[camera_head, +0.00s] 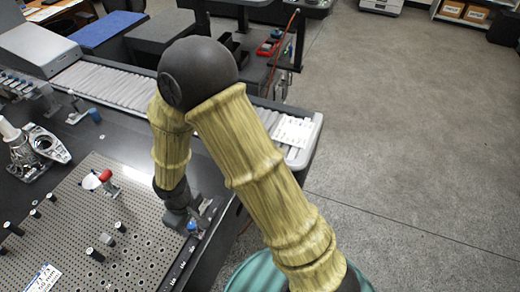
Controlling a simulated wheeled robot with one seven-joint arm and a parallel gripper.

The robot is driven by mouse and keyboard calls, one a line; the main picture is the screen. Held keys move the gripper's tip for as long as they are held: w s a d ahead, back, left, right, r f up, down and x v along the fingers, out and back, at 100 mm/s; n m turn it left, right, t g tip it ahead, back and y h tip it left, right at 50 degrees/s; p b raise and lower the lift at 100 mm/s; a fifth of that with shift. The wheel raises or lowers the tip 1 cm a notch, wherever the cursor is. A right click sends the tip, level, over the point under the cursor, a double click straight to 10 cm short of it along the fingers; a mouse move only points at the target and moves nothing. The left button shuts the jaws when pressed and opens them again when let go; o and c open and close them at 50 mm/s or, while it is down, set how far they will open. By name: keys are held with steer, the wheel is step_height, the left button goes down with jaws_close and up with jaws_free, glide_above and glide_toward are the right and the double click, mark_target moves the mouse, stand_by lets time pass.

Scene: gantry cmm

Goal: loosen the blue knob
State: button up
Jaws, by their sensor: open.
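A small blue knob (192,227) shows low beside the end of my arm, near the right edge of the perforated plate. My gripper (198,218) is dark grey, points down and is open. Its fingers are right at the blue knob and partly hide it. I cannot tell whether they touch it or stand around it. A second blue cylindrical piece (95,115) stands farther back on the dark table, apart from my gripper.
A metal casting (45,146) stands at the left. A ribbed grey cover (110,82) runs behind. Open floor (420,150) lies at the right.

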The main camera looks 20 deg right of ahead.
mark_target(193, 224)
steer(key=shift+m, duration=0.5)
steer(key=shift+r+m, duration=0.3)
steer(key=shift+m, duration=0.1)
step_height(193, 224, up, 17)
steer(key=p, duration=0.3)
steer(key=d+r+m+t+p, duration=0.1)
steer(key=d+r+m+p, duration=0.2)
steer(key=d, duration=0.7)
steer(key=d+r+m+t+p, duration=0.1)
steer(key=d+r+m+p, duration=0.2)
steer(key=d, duration=0.7)
steer(key=shift+s+d+r+m+p, duration=0.3)
steer(key=shift+r+m+p, duration=0.1)
steer(key=shift+r, duration=0.4)
steer(key=shift+a, duration=0.1)
